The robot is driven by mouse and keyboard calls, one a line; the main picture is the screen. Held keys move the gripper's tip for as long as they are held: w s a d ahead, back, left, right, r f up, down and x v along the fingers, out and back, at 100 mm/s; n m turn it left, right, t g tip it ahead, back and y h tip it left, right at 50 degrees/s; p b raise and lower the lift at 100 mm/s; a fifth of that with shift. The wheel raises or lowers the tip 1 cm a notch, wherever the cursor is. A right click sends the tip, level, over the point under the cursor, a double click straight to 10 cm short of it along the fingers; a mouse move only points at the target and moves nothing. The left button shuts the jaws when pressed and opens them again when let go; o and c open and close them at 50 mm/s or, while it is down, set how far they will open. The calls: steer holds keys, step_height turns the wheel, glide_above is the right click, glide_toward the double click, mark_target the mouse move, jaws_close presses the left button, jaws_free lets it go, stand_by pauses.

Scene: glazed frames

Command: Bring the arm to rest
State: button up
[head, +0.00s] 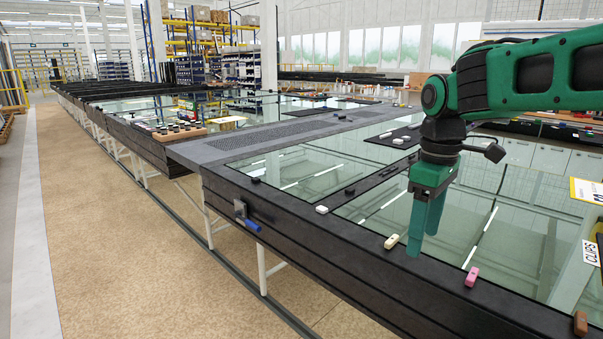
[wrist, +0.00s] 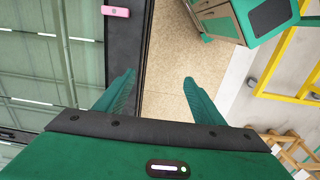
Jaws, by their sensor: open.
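My gripper (head: 427,222) is green and hangs from my green arm at the right of the head view, fingers pointing down. It is over the near part of the long glass-topped table (head: 330,262). In the wrist view my gripper (wrist: 160,88) has its two fingers spread apart, with nothing between them. The table's dark edge and the tan floor show beneath them. The gripper is open and empty.
Near the fingers on the table's dark rim are a cream block (head: 391,242), a pink block (head: 472,276) and a brown block (head: 580,322). A blue-handled clamp (head: 247,222) sits on the table's side. The tan floor (head: 110,220) at the left is clear.

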steer(key=s+d+f+m, duration=0.6)
steer(key=s+d+m, duration=0.1)
steer(key=s, duration=0.4)
steer(key=s+d+f+m, duration=0.6)
steer(key=s+d+m, duration=0.2)
steer(key=s, duration=0.3)
steer(key=shift+d+f, duration=0.15)
steer(key=shift+d, duration=0.7)
